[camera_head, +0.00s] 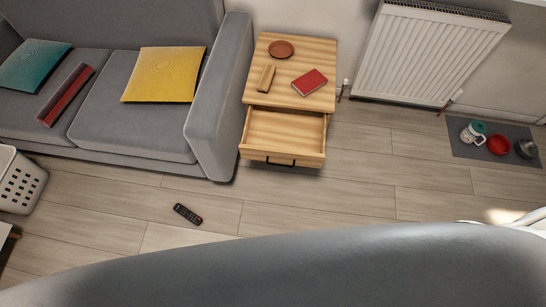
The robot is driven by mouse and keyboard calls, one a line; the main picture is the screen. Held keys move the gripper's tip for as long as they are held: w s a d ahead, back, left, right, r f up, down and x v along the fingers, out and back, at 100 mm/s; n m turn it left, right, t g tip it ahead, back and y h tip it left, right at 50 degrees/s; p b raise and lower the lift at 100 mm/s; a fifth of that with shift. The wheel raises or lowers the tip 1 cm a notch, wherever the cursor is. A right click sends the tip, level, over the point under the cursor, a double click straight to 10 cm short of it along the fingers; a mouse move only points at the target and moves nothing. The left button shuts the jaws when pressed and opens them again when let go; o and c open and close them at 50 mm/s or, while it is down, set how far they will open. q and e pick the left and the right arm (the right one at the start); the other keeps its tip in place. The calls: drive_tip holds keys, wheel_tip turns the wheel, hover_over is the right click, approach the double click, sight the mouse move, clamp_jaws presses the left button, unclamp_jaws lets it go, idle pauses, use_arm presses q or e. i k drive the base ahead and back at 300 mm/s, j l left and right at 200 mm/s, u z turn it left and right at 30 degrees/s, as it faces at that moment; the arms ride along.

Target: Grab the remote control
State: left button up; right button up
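Neither of my grippers shows in the head view.
A grey sofa (130,119) with cushions stands behind. A wooden side table (262,62) has its drawer (286,134) open and empty. A white basket (18,182) stands at the left edge. A large grey curved surface fills the bottom. A mat (468,149) with dishes lies at right.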

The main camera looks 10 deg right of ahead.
sight(193, 218)
drive_tip(key=k+u, duration=0.3)
drive_tip(key=u, duration=0.2)
drive_tip(key=k+j+u, duration=0.15)
drive_tip(key=k+u, duration=0.15)
drive_tip(key=u, duration=0.15)
drive_tip(key=i+j+z, duration=0.25)
drive_tip(key=l, duration=0.1)
